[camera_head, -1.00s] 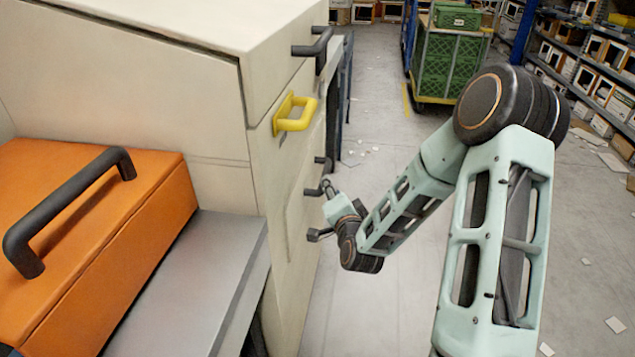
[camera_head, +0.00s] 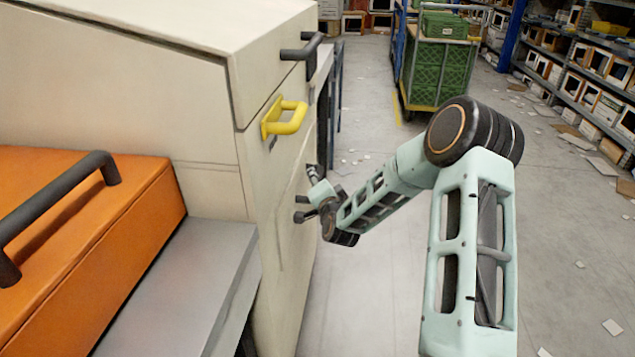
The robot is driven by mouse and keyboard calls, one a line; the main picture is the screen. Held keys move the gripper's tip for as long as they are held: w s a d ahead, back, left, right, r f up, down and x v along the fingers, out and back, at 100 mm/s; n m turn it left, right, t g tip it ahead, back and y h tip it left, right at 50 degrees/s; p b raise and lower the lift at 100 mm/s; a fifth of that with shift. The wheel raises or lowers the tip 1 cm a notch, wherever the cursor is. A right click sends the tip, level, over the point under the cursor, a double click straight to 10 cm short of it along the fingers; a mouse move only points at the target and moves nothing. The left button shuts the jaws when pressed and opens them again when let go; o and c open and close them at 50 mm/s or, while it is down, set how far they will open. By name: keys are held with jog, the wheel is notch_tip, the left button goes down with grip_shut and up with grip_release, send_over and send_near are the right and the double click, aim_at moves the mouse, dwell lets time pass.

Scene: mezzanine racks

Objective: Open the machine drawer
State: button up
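The beige machine (camera_head: 190,120) fills the left and centre. Its front face has a black bar handle (camera_head: 304,46) at the top and a yellow handle (camera_head: 290,119) below it. Lower on the face, small dark knob-like parts (camera_head: 301,216) show beside my wrist; whether they belong to the machine or to my gripper is unclear. My gripper (camera_head: 314,174) is at the front face, below the yellow handle. It is small and partly hidden by my wrist. I cannot tell if it touches anything or how its fingers stand.
An orange box (camera_head: 130,225) with a dark bar handle (camera_head: 60,195) stands at left, beside a grey ledge (camera_head: 205,270). A cart with green crates (camera_head: 440,70) is behind. Racks with boxes (camera_head: 590,90) line the right. Scattered paper lies on otherwise open floor (camera_head: 560,250).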

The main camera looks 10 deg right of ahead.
grip_shut()
jog(key=shift+d, duration=0.1)
jog(key=s+d, duration=0.4)
jog(key=d, duration=0.8)
jog(key=s+d, duration=0.4)
jog(key=d, duration=0.8)
jog(key=shift+p, duration=0.4)
jog(key=shift+d, duration=0.1)
grip_release()
